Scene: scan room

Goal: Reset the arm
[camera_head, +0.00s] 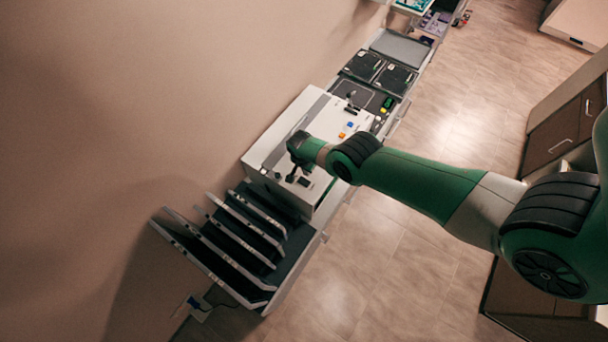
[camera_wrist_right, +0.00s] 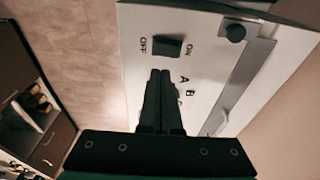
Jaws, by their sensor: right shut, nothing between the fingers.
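My right arm comes in from the right in the head view, green with grey and black joints. Its gripper (camera_head: 299,172) is over the near end of a white machine (camera_head: 283,133). In the right wrist view the gripper (camera_wrist_right: 160,75) is shut and empty, with its two dark fingers together. Its tips point toward a black switch (camera_wrist_right: 167,46) between the words OFF and ON on the white panel. I cannot tell whether the tips touch the panel. A round black knob (camera_wrist_right: 235,33) is right of the switch. My left gripper is in neither view.
A dark slotted rack (camera_head: 240,235) stands at the near end of the machine. Black trays (camera_head: 396,79) and a grey tray (camera_head: 400,47) lie beyond it. Brown cabinets (camera_head: 566,125) stand at the right. The tiled floor (camera_head: 440,120) between is clear.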

